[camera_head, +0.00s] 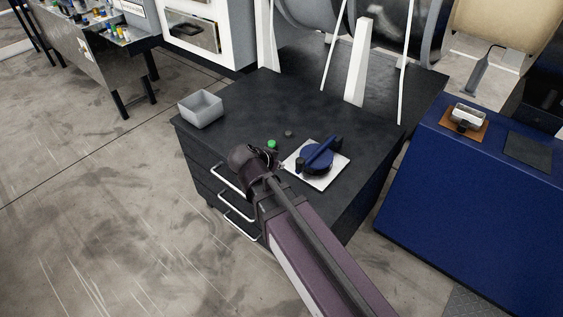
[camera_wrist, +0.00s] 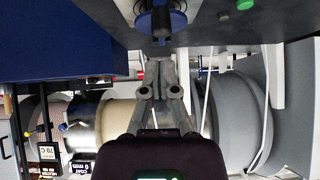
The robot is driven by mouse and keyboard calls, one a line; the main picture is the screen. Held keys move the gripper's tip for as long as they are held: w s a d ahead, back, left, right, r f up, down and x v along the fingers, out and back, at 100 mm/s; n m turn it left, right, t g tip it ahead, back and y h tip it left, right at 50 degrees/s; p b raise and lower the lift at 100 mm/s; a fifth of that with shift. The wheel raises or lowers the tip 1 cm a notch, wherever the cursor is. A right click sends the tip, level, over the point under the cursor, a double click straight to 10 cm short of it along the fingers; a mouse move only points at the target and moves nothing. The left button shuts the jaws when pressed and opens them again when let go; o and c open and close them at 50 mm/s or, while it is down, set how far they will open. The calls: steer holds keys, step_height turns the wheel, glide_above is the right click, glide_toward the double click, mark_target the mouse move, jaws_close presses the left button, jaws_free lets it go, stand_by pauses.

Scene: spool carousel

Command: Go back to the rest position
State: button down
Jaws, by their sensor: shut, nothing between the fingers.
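My gripper (camera_wrist: 158,62) is shut and empty in the wrist view, its fingertips together just below the blue rotary handle in the picture. In the head view my gripper is small and partly hidden by my arm, near the front edge of the dark cabinet (camera_head: 240,112). The blue handle (camera_head: 318,156) sits on a white square plate (camera_head: 322,181) on the cabinet top, to the right of my gripper. It also shows in the wrist view (camera_wrist: 158,20). I cannot tell the exact gap between fingertips and handle.
A green button (camera_head: 272,144) and a dark button (camera_head: 289,133) lie close by my gripper. A grey open box (camera_head: 201,109) stands at the cabinet's left corner. White uprights (camera_head: 358,65) and spools rise behind. A blue cabinet (camera_head: 460,190) stands right. Floor at left is clear.

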stand_by(0.5)
steer(key=s+d+n+g+y+p, duration=0.2)
steer(key=d+n+g, duration=0.1)
steer(key=d, duration=0.8)
steer(key=s+d+n+g+y+p, duration=0.3)
steer(key=d+n+g, duration=0.1)
steer(key=d, duration=0.7)
steer(key=shift+s, duration=0.25)
steer(key=shift+a, duration=0.1)
